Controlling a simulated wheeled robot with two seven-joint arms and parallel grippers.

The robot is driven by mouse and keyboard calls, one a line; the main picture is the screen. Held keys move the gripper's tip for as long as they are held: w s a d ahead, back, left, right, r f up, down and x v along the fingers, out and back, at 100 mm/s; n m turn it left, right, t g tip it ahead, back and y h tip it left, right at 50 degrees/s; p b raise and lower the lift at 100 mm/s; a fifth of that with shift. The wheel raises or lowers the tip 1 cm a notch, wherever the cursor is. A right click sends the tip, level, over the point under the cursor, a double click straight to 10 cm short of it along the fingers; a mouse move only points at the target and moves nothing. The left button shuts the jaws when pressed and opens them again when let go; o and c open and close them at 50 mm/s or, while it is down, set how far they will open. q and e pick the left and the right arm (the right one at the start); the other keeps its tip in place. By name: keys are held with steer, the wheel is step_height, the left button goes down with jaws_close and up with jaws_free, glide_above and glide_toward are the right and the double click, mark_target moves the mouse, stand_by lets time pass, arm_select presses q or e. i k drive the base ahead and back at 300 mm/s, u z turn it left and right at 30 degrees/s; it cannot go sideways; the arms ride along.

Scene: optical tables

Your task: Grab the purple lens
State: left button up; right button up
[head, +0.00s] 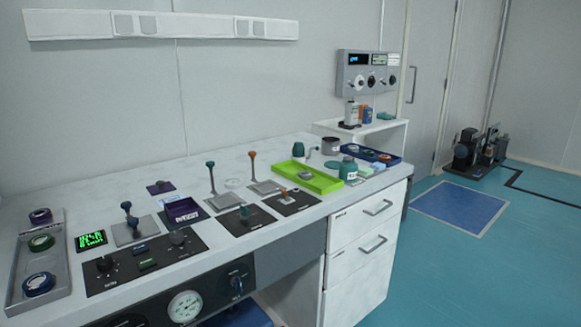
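A small purple ring-shaped piece, which looks like the purple lens (40,216), sits at the far end of a grey tray (57,262) at the left end of the white table. A green round piece (41,242) sits in the middle of the same tray, and a blue one (39,284) at its near end. Neither of my grippers is in the head view.
A lit green display (90,240) and a black control panel (145,263) are just right of the tray. Upright posts (212,178) and a purple box (184,212) stand mid-table. A lime tray (300,177) is farther right.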

mark_target(44, 215)
steer(key=u, duration=1.45)
